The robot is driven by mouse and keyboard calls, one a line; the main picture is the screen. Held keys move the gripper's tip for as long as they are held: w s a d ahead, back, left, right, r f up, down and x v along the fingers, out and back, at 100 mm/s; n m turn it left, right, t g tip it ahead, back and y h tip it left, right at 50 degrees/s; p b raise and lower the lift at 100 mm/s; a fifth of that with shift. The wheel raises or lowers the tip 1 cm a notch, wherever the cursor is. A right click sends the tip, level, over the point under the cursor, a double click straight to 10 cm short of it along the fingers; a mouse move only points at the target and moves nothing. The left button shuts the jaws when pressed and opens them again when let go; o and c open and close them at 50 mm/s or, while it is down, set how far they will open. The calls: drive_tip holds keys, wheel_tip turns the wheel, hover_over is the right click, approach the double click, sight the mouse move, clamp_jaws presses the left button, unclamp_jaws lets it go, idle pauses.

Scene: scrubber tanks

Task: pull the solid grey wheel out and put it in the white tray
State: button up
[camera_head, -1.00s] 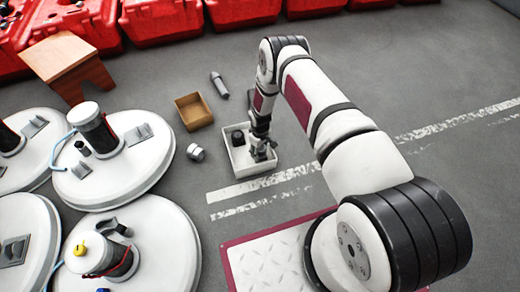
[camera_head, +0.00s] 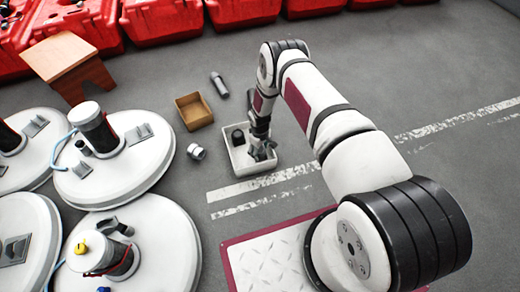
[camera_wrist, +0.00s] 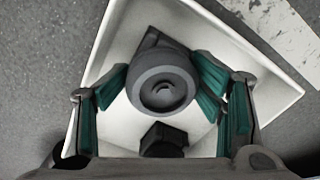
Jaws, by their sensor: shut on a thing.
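I cannot tell whether the wheel touches the tray floor. A dark block-like piece (camera_head: 238,137) lies in the tray; in the wrist view a black piece (camera_wrist: 163,139) shows below the wheel.
A brown open box (camera_head: 194,111), a grey cylinder (camera_head: 219,85) and a white-and-grey fitting (camera_head: 196,152) lie near the tray. Round white tank lids (camera_head: 150,150) stand at left. A wooden stool (camera_head: 67,62) and red crates (camera_head: 165,22) are behind. The floor right of the tray is clear.

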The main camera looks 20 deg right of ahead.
drive_tip(key=o, duration=2.2)
drive_tip(key=shift+f, duration=0.55)
drive_tip(key=shift+r, duration=0.1)
wheel_tip(320, 180, up, 12)
